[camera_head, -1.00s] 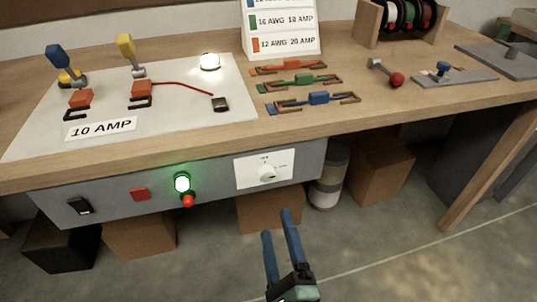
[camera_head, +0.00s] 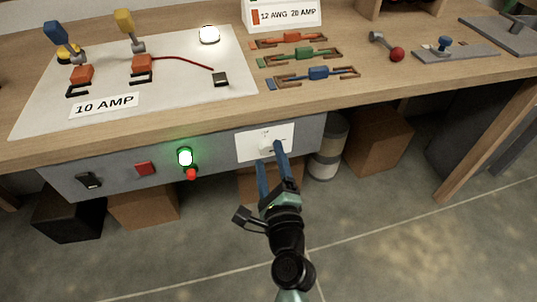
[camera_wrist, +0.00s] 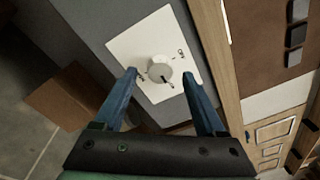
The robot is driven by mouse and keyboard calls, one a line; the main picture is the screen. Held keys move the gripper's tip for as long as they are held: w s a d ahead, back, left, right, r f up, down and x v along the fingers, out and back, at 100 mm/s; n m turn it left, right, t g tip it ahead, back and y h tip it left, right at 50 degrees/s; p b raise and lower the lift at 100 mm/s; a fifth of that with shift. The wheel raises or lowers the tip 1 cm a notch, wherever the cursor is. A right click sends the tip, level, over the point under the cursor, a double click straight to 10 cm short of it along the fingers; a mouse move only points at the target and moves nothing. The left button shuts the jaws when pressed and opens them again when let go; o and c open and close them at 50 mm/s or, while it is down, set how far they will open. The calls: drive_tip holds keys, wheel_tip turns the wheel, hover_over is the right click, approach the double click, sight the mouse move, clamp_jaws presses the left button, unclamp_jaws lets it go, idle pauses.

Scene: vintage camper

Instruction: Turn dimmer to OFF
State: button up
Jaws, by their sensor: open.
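The dimmer is a round white knob (camera_wrist: 158,69) on a white plate (camera_wrist: 133,46) set in the grey front panel under the bench top. In the head view the plate (camera_head: 246,147) is visible, with the knob partly behind a finger. My gripper (camera_head: 269,153) is open, its blue fingers reaching up to the plate. In the wrist view the fingertips (camera_wrist: 160,75) lie on either side of the knob, with visible gaps; nothing is held.
The panel also carries a lit green lamp (camera_head: 185,157), a red button (camera_head: 145,168) and a black switch (camera_head: 89,180). A white lamp (camera_head: 209,35) glows on the bench. The wooden bench edge (camera_head: 150,132) overhangs the panel. A striped canister (camera_head: 328,150) and boxes stand below.

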drive_tip(key=shift+w+a, duration=0.15)
drive_tip(key=shift+w, duration=0.55)
clamp_jaws()
